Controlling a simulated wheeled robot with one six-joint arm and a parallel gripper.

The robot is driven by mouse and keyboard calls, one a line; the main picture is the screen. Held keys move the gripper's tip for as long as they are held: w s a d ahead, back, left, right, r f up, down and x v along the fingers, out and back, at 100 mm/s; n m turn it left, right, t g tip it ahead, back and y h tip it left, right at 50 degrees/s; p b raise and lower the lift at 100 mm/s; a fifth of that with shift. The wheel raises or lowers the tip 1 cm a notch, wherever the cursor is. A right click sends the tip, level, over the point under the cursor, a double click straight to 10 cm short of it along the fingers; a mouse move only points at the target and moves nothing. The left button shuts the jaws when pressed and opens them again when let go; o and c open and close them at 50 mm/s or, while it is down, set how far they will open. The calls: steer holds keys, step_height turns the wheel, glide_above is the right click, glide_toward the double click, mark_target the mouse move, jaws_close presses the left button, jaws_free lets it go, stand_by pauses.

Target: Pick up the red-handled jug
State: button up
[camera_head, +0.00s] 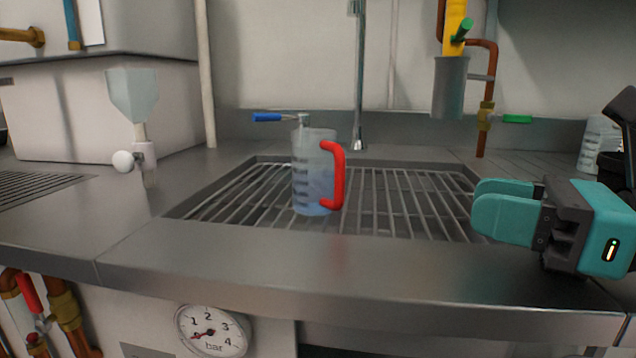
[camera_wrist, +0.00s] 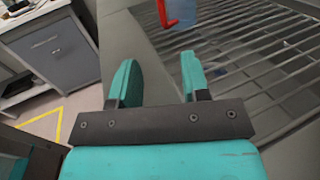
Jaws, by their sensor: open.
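The red-handled jug (camera_head: 313,176) is clear with dark level marks and some bluish liquid. It stands upright on the sink's wire rack (camera_head: 400,205), with its red handle (camera_head: 333,175) toward the right. My gripper (camera_head: 487,205) is teal, open and empty, to the right of the jug and apart from it, over the right front of the rack. In the wrist view my gripper (camera_wrist: 157,82) shows its two fingers spread. The jug's lower part (camera_wrist: 186,12) and red handle show at the top edge there; the rest is cut off.
A tap (camera_head: 357,80) with a blue lever stands behind the jug. A funnel-topped fitting (camera_head: 134,105) stands on the left counter. A grey cup (camera_head: 450,88) and pipes are at the back right. Another clear container (camera_head: 598,143) stands far right. The front counter edge is bare.

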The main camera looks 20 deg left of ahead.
steer(key=a+p, duration=0.1)
steer(key=p, duration=0.1)
steer(key=a+r+p, duration=0.1)
steer(key=p, duration=0.4)
glide_toward(338, 203)
steer(key=a+r, duration=0.2)
steer(key=a, duration=0.1)
steer(key=a+r, duration=0.1)
steer(key=shift+w+a, duration=0.25)
steer(key=shift+w, duration=0.1)
steer(key=shift+w+a+r, duration=0.1)
steer(key=shift+w+a, duration=0.1)
steer(key=shift+a, duration=0.75)
steer(key=shift+w+a, duration=0.2)
steer(key=shift+a, duration=0.75)
steer(key=shift+w+a, duration=0.15)
steer(key=shift+a, duration=0.8)
jaws_close()
